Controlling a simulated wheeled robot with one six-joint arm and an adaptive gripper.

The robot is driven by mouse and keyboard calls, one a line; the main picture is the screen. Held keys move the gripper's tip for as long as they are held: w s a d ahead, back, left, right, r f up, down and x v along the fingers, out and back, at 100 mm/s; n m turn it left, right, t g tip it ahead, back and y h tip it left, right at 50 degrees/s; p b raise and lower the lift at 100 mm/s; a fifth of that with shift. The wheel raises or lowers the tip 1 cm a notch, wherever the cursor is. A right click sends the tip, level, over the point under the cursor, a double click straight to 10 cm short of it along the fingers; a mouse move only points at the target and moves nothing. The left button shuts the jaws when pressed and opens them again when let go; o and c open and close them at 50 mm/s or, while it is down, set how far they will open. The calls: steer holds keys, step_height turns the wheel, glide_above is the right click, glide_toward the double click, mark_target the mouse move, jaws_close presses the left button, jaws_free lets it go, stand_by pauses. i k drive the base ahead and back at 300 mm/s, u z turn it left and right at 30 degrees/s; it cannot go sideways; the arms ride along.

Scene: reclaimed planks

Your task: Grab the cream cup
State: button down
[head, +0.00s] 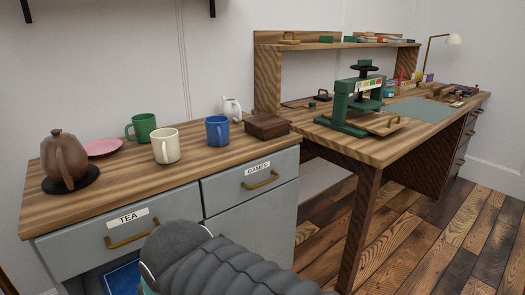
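My gripper is not in view. A dark grey ribbed shape at the bottom middle looks like part of my arm, below and in front of the cabinet top.
A brown teapot (66,160) on a dark round mat, a pink plate (103,147), a white jug (231,107) and a wooden box (267,126) share the cabinet top. Its front strip is clear. A desk (378,150) with a green press (347,112) stands to the right.

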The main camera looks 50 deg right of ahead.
mark_target(165, 142)
steer(key=z, duration=0.2)
steer(key=k, duration=0.2)
steer(key=u, duration=0.05)
steer(key=i, duration=0.85)
steer(key=u, duration=2.25)
steer(key=k, duration=1.1)
steer(key=z, duration=0.8)
